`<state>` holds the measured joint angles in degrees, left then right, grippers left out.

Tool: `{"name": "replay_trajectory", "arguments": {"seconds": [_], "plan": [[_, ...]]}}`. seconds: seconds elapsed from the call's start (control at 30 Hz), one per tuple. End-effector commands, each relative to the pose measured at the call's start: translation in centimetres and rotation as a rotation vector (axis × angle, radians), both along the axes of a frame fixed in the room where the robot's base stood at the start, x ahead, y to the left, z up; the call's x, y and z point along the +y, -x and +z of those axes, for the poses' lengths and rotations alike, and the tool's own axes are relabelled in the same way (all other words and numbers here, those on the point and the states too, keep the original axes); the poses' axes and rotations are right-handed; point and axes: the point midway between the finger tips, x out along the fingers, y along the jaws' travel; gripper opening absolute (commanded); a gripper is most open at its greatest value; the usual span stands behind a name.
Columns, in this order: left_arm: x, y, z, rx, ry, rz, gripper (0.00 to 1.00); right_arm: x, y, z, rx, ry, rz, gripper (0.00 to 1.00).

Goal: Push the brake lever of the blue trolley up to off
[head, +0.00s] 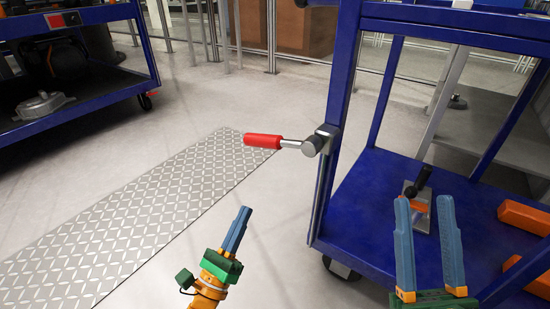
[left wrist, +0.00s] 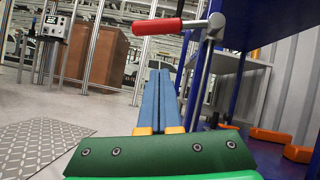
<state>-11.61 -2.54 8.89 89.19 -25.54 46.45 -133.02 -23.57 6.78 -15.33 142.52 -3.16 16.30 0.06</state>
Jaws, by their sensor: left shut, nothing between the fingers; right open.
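The brake lever has a red grip (head: 263,141) on a metal rod, joined to a grey pivot (head: 313,146) on the near post of the blue trolley (head: 335,120). The lever points left and is nearly level. My left gripper (head: 245,210) is shut and empty, below the red grip and apart from it in the head view. In the left wrist view the shut fingers (left wrist: 160,72) point toward the red grip (left wrist: 157,27), which lies above their tips. My right gripper (head: 422,200) is open and empty, in front of the trolley's lower shelf.
The trolley's lower shelf holds a trowel-like tool (head: 418,200) with a black handle and orange blocks (head: 524,217). Another blue cart (head: 75,118) stands at the upper left. A patterned floor plate (head: 130,220) lies left of my left gripper. The floor around the lever is free.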

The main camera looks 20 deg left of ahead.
Motion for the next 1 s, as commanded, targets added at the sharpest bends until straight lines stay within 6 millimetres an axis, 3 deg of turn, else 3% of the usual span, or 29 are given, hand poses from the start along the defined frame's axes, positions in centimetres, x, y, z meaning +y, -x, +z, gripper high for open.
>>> {"name": "replay_trajectory", "arguments": {"seconds": [0.4,0.67,0.87,1.0], "plan": [[-0.1,-0.4,-0.2,0.004,-0.025,0.014,0.0,0.0,0.1,-0.2,0.002,0.0,0.001,0.5],[-0.9,-4.8,2.4,-0.001,-0.026,0.013,0.0,-0.1,1.5,1.0,-0.096,-0.024,0.01,0.5],[-1.7,-8.5,4.4,0.001,-0.026,0.013,0.0,-0.5,4.7,2.8,-0.28,-0.071,0.029,0.5],[-1.4,-9.2,6.5,0.003,-0.027,0.013,0.0,-0.3,2.8,2.1,-0.17,-0.043,0.017,0.5]]}}
